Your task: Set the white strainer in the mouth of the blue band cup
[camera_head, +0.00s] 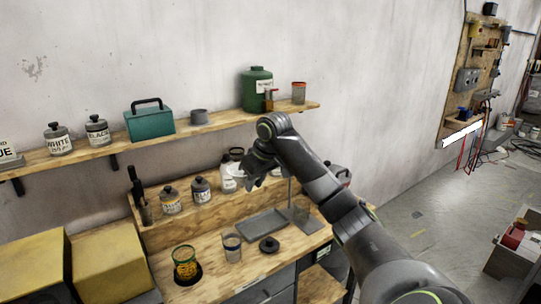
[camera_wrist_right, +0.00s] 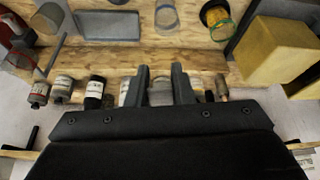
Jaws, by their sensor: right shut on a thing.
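My right gripper (camera_head: 246,172) hangs over the back ledge of the bench, above and behind the blue band cup. It is shut on a small pale thing, seemingly the white strainer (camera_wrist_right: 160,93), which shows between the two fingers in the right wrist view. The fingers hide much of it. The blue band cup (camera_head: 232,248) is clear, stands upright on the bench and looks empty. It also shows in the right wrist view (camera_wrist_right: 166,17), apart from the gripper. My left gripper is not in view.
Labelled jars (camera_head: 170,201) line the back ledge. Yellow boxes (camera_head: 108,270) stand at left.

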